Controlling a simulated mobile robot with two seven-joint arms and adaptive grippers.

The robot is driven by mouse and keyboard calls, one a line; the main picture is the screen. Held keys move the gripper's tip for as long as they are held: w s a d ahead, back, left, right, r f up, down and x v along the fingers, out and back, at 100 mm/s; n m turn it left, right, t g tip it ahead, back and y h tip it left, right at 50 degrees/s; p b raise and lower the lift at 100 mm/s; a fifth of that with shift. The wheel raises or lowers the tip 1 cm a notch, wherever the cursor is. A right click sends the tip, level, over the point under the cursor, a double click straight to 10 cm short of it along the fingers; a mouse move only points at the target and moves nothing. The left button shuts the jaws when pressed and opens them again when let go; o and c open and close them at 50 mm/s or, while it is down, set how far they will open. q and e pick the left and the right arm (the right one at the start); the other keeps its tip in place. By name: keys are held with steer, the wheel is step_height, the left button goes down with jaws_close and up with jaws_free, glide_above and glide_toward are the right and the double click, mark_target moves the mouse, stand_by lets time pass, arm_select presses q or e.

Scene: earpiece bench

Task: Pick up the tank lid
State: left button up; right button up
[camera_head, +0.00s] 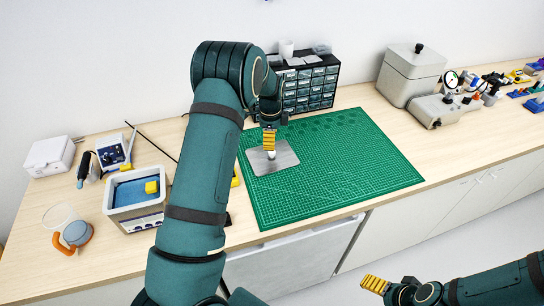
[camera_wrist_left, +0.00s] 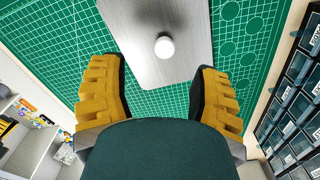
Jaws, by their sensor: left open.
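The tank lid (camera_head: 283,164) is a flat grey metal plate with a small white knob, lying on the left part of the green cutting mat (camera_head: 340,180). The lid (camera_wrist_left: 142,60) and its white knob (camera_wrist_left: 164,47) also show in the left wrist view, with the knob beyond the fingertips. My left gripper (camera_head: 269,142) is above the lid close to the knob, its yellow fingers partly hiding it. In the left wrist view the left gripper (camera_wrist_left: 160,85) is open, with nothing between its fingers. My right gripper (camera_head: 375,285) is low at the bottom right, away from the bench top; its opening is unclear.
An open tank (camera_head: 120,217) with blue inside and a yellow block stands at the left. A drawer cabinet (camera_head: 326,91) stands behind the mat, close to my left gripper. A grey box (camera_head: 410,78) and gauge equipment (camera_head: 440,110) are at the right. The mat's right part is clear.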

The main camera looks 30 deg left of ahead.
mark_target(271, 153)
arm_select(q)
steer(key=shift+w+f+p, duration=0.15)
steer(key=shift+w+f, duration=0.05)
steer(key=shift+f, duration=1.85)
steer(key=shift+w+f+p, duration=0.15)
steer(key=shift+f, duration=1.85)
steer(key=shift+o, duration=0.2)
jaws_close()
